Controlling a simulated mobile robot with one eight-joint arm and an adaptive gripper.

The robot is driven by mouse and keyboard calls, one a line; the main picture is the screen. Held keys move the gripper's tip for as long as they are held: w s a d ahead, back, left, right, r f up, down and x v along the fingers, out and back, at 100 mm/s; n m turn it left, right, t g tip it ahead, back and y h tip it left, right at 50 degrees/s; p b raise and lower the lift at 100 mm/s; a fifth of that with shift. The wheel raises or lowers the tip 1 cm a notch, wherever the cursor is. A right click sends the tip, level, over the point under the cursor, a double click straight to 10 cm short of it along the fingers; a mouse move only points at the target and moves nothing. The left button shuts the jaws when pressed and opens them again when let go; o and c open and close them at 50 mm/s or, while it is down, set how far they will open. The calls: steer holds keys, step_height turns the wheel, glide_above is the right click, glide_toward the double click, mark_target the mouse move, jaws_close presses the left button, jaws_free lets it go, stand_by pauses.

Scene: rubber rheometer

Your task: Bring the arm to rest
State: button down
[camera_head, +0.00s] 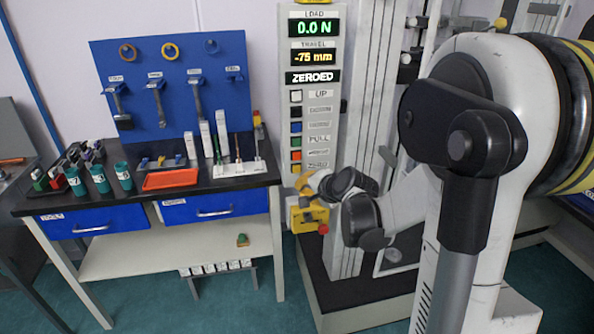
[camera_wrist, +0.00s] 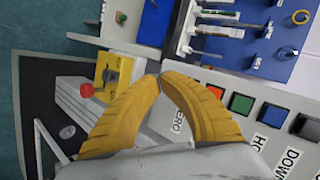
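My gripper (camera_head: 303,184) is in front of the lower part of the test machine's control panel (camera_head: 315,95), at the end of my bent arm. In the wrist view, the two yellow ribbed fingers of my gripper (camera_wrist: 160,77) curve in and meet at their tips, with nothing seen between them. The panel's buttons show to the right of the fingers in that view. The displays read 0.0 N and -75 mm, with ZEROED below. My arm hides part of the machine behind it.
A yellow box with a red knob (camera_head: 309,216) sits just below my gripper. At left stands a workbench (camera_head: 205,200) with green cups (camera_head: 98,178), a red-orange tray (camera_head: 170,179) and a blue tool board (camera_head: 180,60). Green floor is clear between bench and machine base.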

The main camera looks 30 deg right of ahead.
steer(key=s+a+r+n+g, duration=0.2)
steer(key=s+a+r+n, duration=0.35)
steer(key=s+a, duration=0.45)
steer(key=s+a+n+g, duration=0.1)
steer(key=s+a+n, duration=0.2)
steer(key=s, duration=0.4)
steer(key=s+a+n+g, duration=0.1)
steer(key=s+a+n, duration=0.3)
steer(key=s+n, duration=0.2)
steer(key=shift+s+a+f, duration=0.25)
steer(key=shift+s+f, duration=0.15)
steer(key=shift+s, duration=0.7)
